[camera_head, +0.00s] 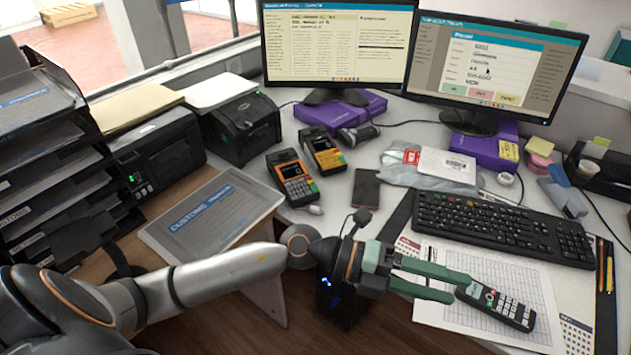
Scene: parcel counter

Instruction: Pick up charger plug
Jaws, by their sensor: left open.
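I cannot make out a charger plug for certain. A small whitish object (315,210) lies at the desk's front edge below the orange card terminal; it is too small to identify. My left gripper (462,289) is open, with green fingers reaching right over the desk's front part. Its fingertips are at the left end of a dark handheld keypad device (505,309) on a printed sheet (450,318). Nothing shows between the fingers. I cannot tell whether they touch the device. My right gripper is not in view.
A black keyboard (500,226) lies behind the gripper. A phone (366,188), a grey parcel bag (400,176) and two card terminals (292,178) are farther back. A customs tray (212,212) and printers (158,155) stand left. Pencils (605,265) lie at the right.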

